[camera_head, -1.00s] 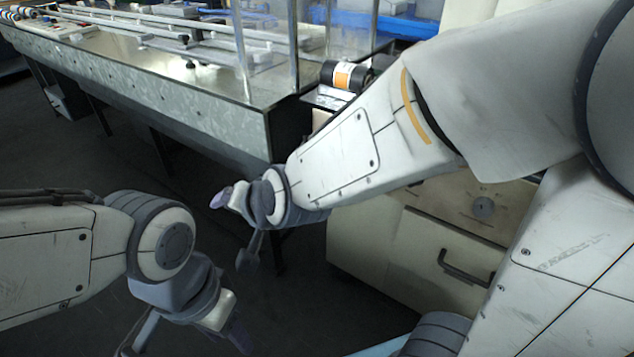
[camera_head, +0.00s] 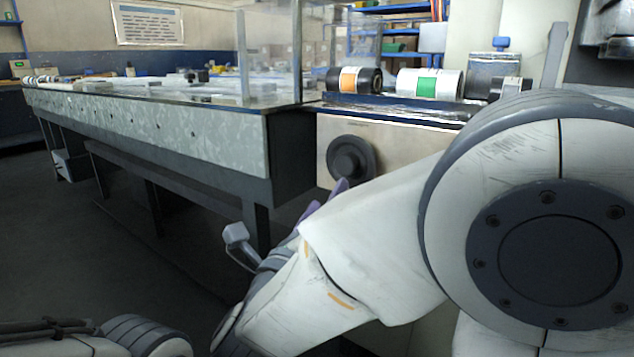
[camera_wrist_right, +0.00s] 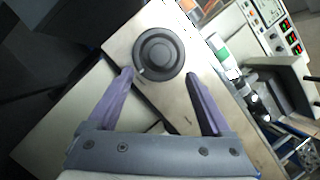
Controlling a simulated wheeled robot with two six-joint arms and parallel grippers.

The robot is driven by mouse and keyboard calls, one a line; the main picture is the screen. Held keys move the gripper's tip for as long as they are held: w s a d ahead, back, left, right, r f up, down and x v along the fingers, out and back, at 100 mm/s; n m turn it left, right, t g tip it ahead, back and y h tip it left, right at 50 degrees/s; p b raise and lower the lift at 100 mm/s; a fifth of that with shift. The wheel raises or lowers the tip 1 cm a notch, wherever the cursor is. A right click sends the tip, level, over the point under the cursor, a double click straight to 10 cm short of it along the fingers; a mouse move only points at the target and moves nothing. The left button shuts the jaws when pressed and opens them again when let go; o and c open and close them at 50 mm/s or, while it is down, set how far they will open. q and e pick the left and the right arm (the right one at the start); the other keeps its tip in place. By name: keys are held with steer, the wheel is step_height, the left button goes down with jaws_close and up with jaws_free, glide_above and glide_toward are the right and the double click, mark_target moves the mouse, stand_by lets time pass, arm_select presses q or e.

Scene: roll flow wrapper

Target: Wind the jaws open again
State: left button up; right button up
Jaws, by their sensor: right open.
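A dark round handwheel (camera_head: 351,160) is mounted on the pale front panel of the machine, right of the long bench. My right gripper (camera_head: 326,200) is just below and left of it in the head view, partly hidden by my own arm. In the right wrist view the handwheel (camera_wrist_right: 158,54) lies ahead, between and beyond the two purple fingertips. The right gripper (camera_wrist_right: 160,75) is open and empty, and contact with the wheel cannot be made out. My left gripper is out of the picture; only part of its arm shows at lower left. I cannot pick out the machine's jaws.
A long metal-sided bench (camera_head: 160,135) with a clear guard runs left of the handwheel. Rolls with an orange label (camera_head: 354,80) and a green label (camera_head: 429,84) lie above the panel. A control panel with lit displays (camera_wrist_right: 285,35) shows in the wrist view. The floor at left is clear.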

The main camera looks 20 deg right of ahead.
mark_target(343, 166)
steer(key=b+x, duration=0.1)
steer(key=x, duration=0.8)
steer(key=shift+b, duration=0.4)
jaws_close()
steer(key=shift+n, duration=0.3)
